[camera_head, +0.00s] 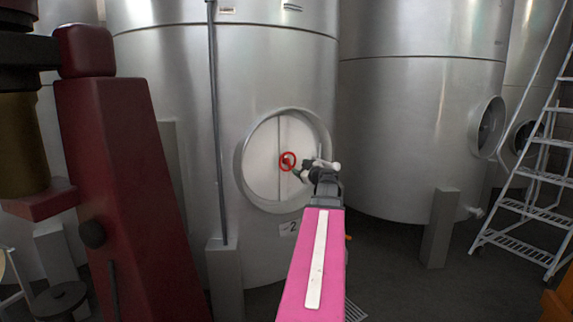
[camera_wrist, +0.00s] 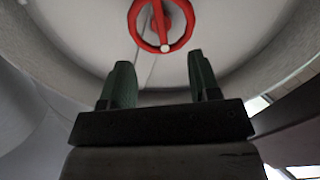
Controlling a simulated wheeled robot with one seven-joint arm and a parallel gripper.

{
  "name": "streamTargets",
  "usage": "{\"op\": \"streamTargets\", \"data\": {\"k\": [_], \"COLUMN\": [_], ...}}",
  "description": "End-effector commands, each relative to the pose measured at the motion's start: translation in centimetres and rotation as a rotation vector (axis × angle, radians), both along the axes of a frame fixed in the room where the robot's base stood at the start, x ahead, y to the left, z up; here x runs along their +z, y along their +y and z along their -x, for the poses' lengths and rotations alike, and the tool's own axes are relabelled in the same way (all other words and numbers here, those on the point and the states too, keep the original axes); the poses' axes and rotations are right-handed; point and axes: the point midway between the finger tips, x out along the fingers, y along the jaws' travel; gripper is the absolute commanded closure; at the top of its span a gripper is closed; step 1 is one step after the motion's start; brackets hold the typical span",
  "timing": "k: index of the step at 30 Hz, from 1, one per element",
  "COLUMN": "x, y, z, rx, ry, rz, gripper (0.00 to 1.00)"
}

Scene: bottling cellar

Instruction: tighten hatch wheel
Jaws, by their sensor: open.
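The red hatch wheel (camera_head: 288,161) sits at the middle of the round pale hatch (camera_head: 265,165) on the front of a steel tank. In the wrist view the wheel (camera_wrist: 161,22) shows at the top, with red spokes and a pale knob at its lower rim. My gripper (camera_wrist: 159,82) is open and empty, its two dark green fingers apart and pointing toward the wheel. The wheel appears beyond the fingertips, not between them. In the head view my gripper (camera_head: 298,171) is just right of the wheel and partly hidden by my wrist.
A dark red machine (camera_head: 125,190) stands close on the left. A thin vertical pipe (camera_head: 214,120) runs down the tank left of the hatch.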

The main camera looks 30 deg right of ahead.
Motion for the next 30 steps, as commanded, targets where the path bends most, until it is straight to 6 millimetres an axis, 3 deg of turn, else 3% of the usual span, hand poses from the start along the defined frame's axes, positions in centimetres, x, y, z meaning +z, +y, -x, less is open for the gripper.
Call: {"op": "streamTargets", "data": {"k": [18, 30], "x": [-0.1, -0.1], "y": [0.2, 0.4], "z": [-9.4, -10.3], "rx": [0.002, 0.001], "ry": [0.002, 0.002], "rz": [-0.002, -0.002], "gripper": [0.44, 0.44]}}
